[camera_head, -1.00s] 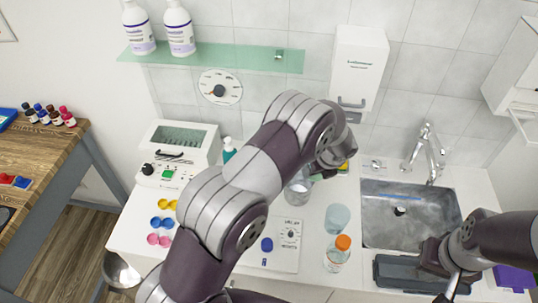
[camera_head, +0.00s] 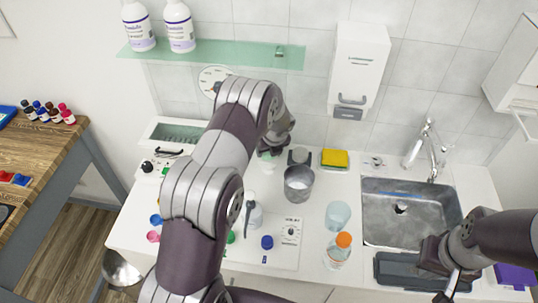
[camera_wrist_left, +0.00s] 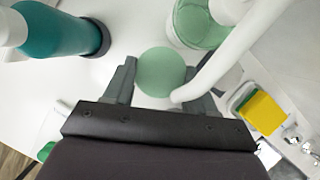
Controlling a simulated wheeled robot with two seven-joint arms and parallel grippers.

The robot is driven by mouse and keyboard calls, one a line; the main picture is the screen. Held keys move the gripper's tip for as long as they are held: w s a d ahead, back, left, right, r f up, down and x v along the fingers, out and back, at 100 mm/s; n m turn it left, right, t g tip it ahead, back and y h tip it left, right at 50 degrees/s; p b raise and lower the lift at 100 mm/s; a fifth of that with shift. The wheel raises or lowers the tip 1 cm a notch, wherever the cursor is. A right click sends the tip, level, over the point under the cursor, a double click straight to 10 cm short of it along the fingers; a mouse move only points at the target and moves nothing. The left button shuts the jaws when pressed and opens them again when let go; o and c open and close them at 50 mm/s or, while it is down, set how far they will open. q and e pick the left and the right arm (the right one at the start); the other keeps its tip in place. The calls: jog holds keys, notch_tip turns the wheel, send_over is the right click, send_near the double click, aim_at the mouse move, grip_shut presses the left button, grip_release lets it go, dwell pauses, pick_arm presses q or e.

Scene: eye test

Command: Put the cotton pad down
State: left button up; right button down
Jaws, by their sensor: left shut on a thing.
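A round pale green disc (camera_wrist_left: 161,70), which I take to be the cotton pad, sits between the two grey fingers of my left gripper (camera_wrist_left: 160,76) in the left wrist view. The gripper is shut on it, over the white counter. In the head view my left arm hides most of this gripper, near the back of the counter, left of a metal cup (camera_head: 299,184). My right gripper (camera_head: 446,275) is low at the right, by a grey tray (camera_head: 395,270); its fingers are not clear.
A teal bottle (camera_wrist_left: 62,34), a clear container with green in it (camera_wrist_left: 200,22) and a white tube crowd my left gripper. A yellow sponge (camera_head: 335,158), a clear cup (camera_head: 338,215) and an orange-capped bottle (camera_head: 338,250) stand left of the sink (camera_head: 408,232).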

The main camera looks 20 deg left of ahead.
pick_arm(q)
notch_tip(320, 180, down, 2)
jog(key=shift+f+b, duration=0.1)
jog(key=shift+b, duration=0.2)
jog(key=shift+w+r+p, duration=0.1)
jog(key=shift+r+p, duration=0.15)
jog(key=shift+p, duration=0.1)
jog(key=shift+f, duration=0.3)
jog(key=o, duration=0.9)
